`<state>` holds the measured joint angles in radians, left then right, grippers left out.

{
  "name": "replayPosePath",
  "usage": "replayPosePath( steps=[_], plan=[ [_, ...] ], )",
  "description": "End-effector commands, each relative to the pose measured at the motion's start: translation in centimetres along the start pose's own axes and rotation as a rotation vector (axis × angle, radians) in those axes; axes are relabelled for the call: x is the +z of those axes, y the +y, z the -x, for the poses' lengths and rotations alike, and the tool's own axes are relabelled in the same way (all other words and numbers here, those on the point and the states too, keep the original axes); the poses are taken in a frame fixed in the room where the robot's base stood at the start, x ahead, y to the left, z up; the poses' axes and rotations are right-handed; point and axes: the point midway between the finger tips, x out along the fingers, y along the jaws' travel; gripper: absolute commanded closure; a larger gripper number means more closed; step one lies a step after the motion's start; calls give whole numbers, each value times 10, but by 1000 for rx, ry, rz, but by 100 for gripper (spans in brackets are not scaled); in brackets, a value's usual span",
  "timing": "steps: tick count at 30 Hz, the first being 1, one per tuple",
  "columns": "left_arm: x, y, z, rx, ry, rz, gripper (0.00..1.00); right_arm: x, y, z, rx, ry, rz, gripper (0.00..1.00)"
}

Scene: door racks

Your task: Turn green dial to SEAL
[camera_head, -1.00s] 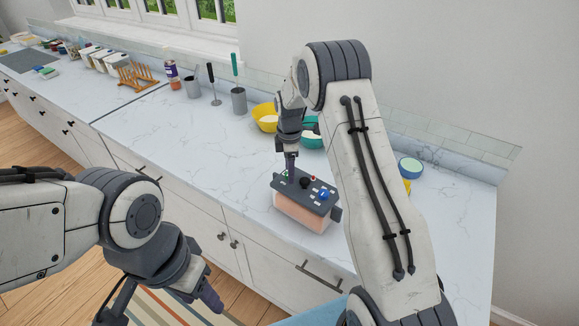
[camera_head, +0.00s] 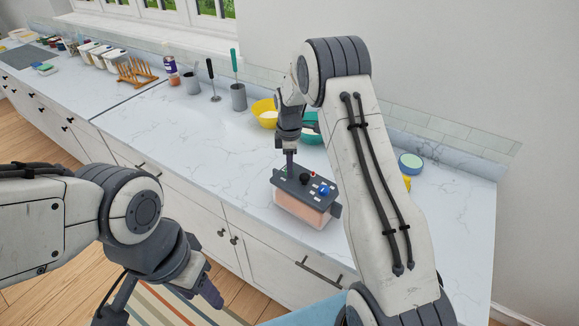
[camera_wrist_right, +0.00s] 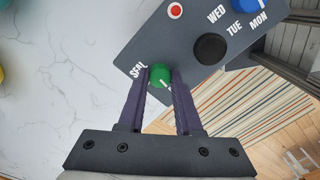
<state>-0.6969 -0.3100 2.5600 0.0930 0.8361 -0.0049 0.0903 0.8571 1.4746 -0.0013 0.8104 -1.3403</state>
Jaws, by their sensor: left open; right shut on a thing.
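The green dial (camera_wrist_right: 160,76) sits near a corner of the dark panel of a box, beside the printed word SEAL (camera_wrist_right: 138,70). A short white mark on the dial points away from the word. My right gripper (camera_wrist_right: 160,84) is shut on the dial from both sides. In the head view my right gripper (camera_head: 290,166) points straight down at the left end of the box (camera_head: 302,209) and hides most of the dial. My left gripper (camera_head: 160,306) hangs low in front of the counter, away from the box, and is open.
The panel also bears a black knob (camera_wrist_right: 211,48), a red button (camera_wrist_right: 174,11) and a blue dial (camera_head: 324,190) with day labels. Yellow (camera_head: 264,112) and teal (camera_head: 311,128) bowls stand behind the box. The counter left of the box is clear.

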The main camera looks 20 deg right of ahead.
Motion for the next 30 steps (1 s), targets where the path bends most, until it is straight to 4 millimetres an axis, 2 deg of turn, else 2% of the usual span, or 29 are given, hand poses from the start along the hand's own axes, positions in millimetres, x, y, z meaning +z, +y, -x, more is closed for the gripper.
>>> replayPosePath(
  steps=[30],
  plan=[
    [1,-2,-26,0,0,5,50,-1,1,0,2,3,-924,100]
  ],
)
